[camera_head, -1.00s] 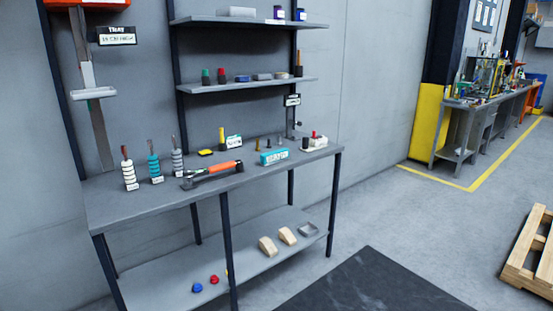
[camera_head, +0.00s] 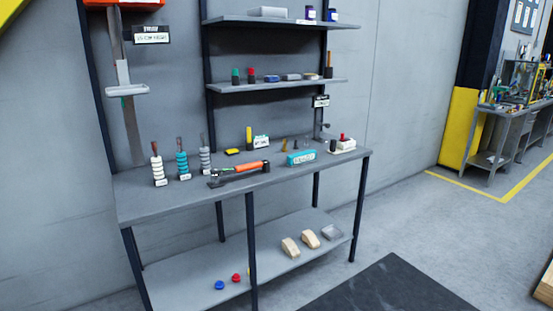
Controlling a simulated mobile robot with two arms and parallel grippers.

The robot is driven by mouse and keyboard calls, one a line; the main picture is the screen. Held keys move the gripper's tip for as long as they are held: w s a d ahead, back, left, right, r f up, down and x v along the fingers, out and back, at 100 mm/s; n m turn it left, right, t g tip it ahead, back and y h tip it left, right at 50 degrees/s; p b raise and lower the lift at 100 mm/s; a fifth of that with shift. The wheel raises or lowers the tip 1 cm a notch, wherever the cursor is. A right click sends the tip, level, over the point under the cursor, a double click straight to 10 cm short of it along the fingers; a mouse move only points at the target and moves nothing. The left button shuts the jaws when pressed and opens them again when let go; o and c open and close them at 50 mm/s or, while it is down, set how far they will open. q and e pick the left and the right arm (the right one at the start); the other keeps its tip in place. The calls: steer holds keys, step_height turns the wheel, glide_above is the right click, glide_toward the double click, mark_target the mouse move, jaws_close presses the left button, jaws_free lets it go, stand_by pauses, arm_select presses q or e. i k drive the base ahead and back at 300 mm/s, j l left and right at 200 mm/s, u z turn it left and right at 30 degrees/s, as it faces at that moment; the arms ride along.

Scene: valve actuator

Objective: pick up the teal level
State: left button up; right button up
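A teal block with pale markings (camera_head: 301,158), which looks like the teal level, lies on the grey workbench top (camera_head: 140,208), towards its right end. It rests just right of an orange-and-black tool (camera_head: 238,171). A teal ringed piece on a post (camera_head: 182,163) stands further left, between a white ringed piece (camera_head: 157,169) and a grey ringed piece (camera_head: 205,158). Neither of my grippers is in view.
A white block with a red top (camera_head: 342,144) sits right of the teal block. Wall shelves (camera_head: 285,86) hang above the bench. The lower shelf (camera_head: 190,270) carries tan blocks (camera_head: 291,247) and coloured knobs. Open floor (camera_head: 410,230) and a dark mat (camera_head: 390,289) lie right and in front.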

mark_target(297, 159)
steer(key=i+l+u, duration=0.75)
steer(key=i+l, duration=0.15)
steer(key=l, duration=0.1)
